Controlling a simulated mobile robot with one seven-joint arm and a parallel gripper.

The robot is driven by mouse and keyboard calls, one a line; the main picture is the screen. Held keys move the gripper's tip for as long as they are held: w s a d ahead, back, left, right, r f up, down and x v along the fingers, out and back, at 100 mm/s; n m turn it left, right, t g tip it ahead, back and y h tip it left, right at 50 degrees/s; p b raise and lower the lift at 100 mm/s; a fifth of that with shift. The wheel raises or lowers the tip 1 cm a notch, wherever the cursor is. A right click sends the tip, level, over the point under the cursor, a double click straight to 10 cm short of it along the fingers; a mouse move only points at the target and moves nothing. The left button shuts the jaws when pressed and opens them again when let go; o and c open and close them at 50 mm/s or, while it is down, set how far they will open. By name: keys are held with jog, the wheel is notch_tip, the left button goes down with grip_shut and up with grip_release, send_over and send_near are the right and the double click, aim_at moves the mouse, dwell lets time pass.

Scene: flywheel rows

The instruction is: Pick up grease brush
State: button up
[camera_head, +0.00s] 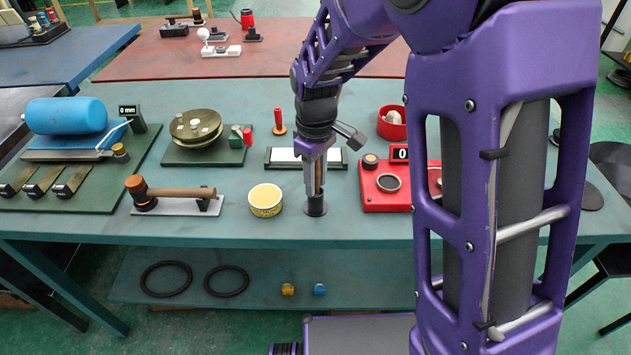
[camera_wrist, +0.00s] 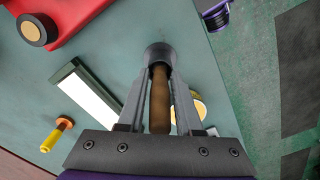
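The grease brush shows as a brown wooden handle (camera_wrist: 160,98) standing upright in a dark round holder (camera_head: 316,206) near the front edge of the bench. Its bristle end is hidden inside the holder. My gripper (camera_head: 315,188) points down over the holder, its fingers on both sides of the handle. In the wrist view the fingertips of my gripper (camera_wrist: 161,68) lie close against the handle near the holder (camera_wrist: 159,54). Whether they press on it I cannot tell.
A yellow-topped tin (camera_head: 265,200) stands just left of the holder. A red box (camera_head: 384,197) with round parts is close on the right. A white plate in a dark frame (camera_head: 284,157) lies behind. A hammer (camera_head: 170,194) lies further left.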

grip_shut()
jog(key=shift+r, duration=0.1)
notch_tip(320, 180, up, 10)
jog(key=shift+f+p, duration=0.1)
jog(key=shift+p, duration=0.6)
